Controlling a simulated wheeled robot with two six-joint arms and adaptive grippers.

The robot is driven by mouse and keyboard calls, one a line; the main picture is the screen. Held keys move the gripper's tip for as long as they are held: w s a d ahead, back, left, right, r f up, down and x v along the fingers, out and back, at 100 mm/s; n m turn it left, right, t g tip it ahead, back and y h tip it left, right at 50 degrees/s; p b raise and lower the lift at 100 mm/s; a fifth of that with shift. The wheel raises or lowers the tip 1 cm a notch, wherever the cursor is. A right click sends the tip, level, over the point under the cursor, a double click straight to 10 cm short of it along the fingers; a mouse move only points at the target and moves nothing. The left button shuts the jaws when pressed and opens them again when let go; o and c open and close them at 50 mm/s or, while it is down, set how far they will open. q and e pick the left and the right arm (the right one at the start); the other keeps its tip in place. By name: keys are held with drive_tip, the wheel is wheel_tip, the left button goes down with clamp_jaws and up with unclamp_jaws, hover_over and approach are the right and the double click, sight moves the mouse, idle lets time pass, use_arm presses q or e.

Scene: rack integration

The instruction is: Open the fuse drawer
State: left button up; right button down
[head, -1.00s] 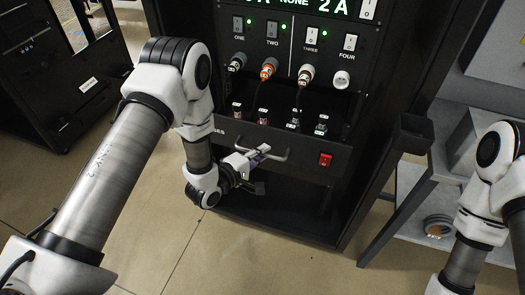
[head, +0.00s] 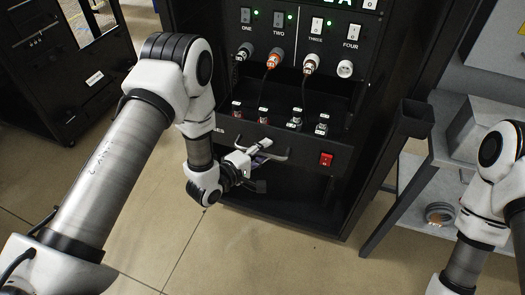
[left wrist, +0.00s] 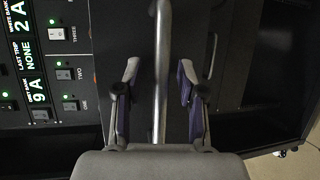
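The fuse drawer (head: 300,164) is the black, low front of the rack, with a bar handle (head: 281,156) across it. It looks pulled partly out, and several small plugs with white labels (head: 295,121) stand behind its front. My left gripper (head: 262,150) is at the left part of the handle. In the left wrist view, the fingers of my left gripper (left wrist: 158,78) are apart, one on each side of the handle bar (left wrist: 161,60), with gaps showing. My right arm shows at the right edge of the head view, but its gripper is out of frame.
Above are rocker switches (head: 316,26) and cables hanging from sockets (head: 274,61). A grey metal stand (head: 445,185) is close on the right. Floor is clear in front.

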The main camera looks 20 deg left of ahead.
use_arm(q)
drive_tip(key=v, duration=1.2)
drive_tip(key=s+d+f+m+g+y, duration=0.2)
drive_tip(key=s+d+f+m+g, duration=0.15)
drive_tip(key=s+f+g, duration=0.55)
drive_tip(key=s+a+f+m+g+y, duration=0.4)
drive_tip(key=s+f+m, duration=0.5)
drive_tip(key=s, duration=0.4)
drive_tip(key=shift+a+m+g+y, duration=0.45)
drive_tip(key=shift+a+g, duration=0.35)
drive_tip(key=shift+a, duration=0.4)
